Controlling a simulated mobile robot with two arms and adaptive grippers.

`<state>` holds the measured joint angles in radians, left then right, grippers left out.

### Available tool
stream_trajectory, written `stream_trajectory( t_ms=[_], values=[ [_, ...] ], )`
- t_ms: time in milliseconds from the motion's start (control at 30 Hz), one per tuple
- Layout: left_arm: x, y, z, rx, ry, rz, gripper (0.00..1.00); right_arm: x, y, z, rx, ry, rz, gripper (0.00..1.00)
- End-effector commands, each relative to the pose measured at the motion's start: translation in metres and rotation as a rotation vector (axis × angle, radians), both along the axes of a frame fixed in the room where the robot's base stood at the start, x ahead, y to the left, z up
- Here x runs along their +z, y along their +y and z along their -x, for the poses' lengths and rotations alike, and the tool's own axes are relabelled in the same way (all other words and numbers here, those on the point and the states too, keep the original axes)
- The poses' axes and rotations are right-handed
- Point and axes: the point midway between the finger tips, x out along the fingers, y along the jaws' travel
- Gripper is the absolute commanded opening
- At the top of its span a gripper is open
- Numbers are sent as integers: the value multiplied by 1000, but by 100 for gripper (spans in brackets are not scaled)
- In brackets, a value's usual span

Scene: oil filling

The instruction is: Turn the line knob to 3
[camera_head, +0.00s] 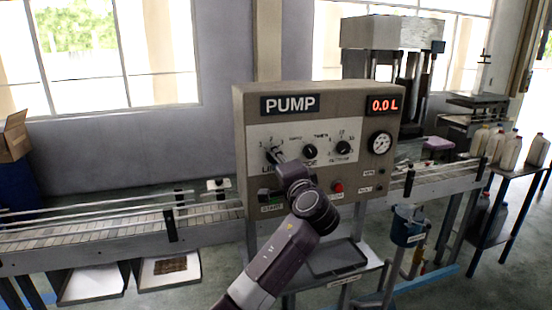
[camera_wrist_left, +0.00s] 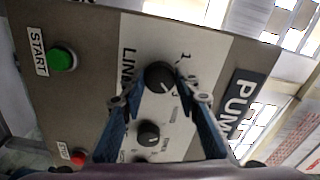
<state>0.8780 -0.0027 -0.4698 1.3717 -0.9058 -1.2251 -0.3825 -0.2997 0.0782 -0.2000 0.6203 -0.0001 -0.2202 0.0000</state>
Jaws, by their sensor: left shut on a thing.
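The grey pump panel (camera_head: 285,112) stands in front of me. Its line knob (camera_wrist_left: 160,76) is black and round, beside the partly covered LINE label (camera_wrist_left: 128,68). My left gripper (camera_wrist_left: 164,92) is shut on the line knob, with a blue finger on either side. In the head view my left gripper (camera_head: 276,157) reaches the panel's left dial, and my wrist hides part of the label below it. A digit 1 shows beside the knob in the wrist view. I cannot tell which number the knob points to. My right gripper is not in view.
Two more black knobs (camera_head: 310,151) (camera_head: 343,148), a gauge (camera_head: 380,145) and a red button (camera_head: 338,187) are on the panel. The green START button (camera_wrist_left: 62,60) is near the line knob. The display (camera_head: 384,105) reads 0.0 L. Conveyors flank the panel.

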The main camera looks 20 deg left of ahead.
Motion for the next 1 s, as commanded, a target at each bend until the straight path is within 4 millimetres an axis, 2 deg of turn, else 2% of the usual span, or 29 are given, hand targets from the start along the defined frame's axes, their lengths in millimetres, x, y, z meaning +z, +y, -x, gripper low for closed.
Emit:
stream_trajectory(
  t_ms=[567,600,700,733,1000],
  values=[
    [-1,0,0,0,18,-27,5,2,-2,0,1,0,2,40],
    [-1,0,0,0,19,-26,34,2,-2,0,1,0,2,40],
    [-1,0,0,0,17,-26,45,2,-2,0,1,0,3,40],
    [-1,0,0,0,17,-26,47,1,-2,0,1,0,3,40],
    [0,-1,0,0,16,-24,47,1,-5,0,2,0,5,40]
  ],
)
